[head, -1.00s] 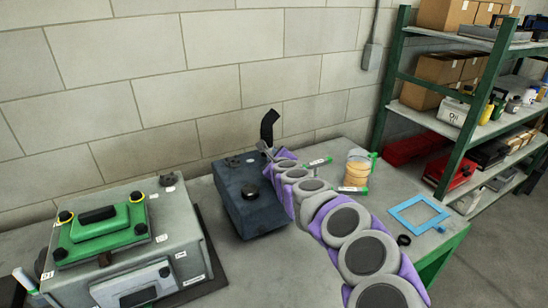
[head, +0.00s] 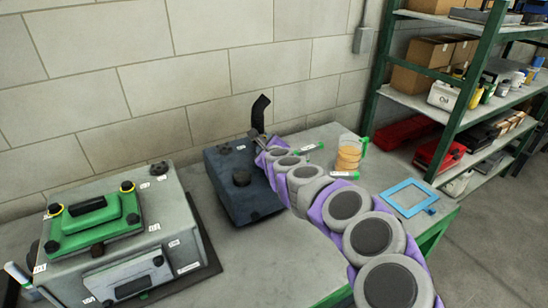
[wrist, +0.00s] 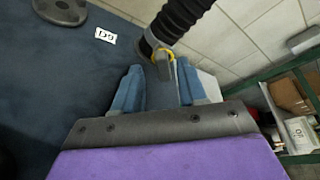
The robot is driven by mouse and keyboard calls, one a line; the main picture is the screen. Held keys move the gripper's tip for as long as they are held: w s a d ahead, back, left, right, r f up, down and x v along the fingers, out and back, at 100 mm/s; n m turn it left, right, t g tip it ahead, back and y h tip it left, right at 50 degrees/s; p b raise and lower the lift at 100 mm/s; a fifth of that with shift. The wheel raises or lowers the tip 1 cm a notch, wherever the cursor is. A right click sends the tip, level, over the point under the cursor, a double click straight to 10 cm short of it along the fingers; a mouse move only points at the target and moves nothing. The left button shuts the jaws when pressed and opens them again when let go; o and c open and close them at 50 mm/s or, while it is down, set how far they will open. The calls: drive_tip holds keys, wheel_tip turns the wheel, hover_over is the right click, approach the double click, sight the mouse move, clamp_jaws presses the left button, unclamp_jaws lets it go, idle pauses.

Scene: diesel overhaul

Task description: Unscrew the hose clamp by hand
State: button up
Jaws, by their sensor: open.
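The black hose (head: 259,110) rises from the back right of the dark blue tank (head: 222,190). In the wrist view the ribbed hose (wrist: 182,18) comes down to a clamp (wrist: 165,62) with a yellow ring and a grey tab. My gripper (wrist: 158,70) is open, with one blue finger on each side of the grey tab. Gaps show between the tab and both fingers, so it is not gripped. In the head view my gripper (head: 256,136) is at the hose base, and the clamp is too small to make out there.
A grey machine (head: 130,235) with a green top stands at the left. A jar of amber liquid (head: 349,155), green-ended tools (head: 308,147) and a blue frame (head: 409,198) lie at the right of the bench. The wall is close behind; a shelf (head: 455,90) stands at right.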

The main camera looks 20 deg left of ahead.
drive_tip(key=v, duration=0.2)
drive_tip(key=shift+s+d+r, duration=0.15)
drive_tip(key=shift+s+r, duration=0.05)
drive_tip(key=shift+r, duration=0.05)
drive_tip(key=p+v, duration=0.2)
drive_tip(key=v, duration=1.1)
drive_tip(key=shift+s, duration=0.3)
drive_tip(key=shift+w+d, duration=0.1)
drive_tip(key=shift+d, duration=0.05)
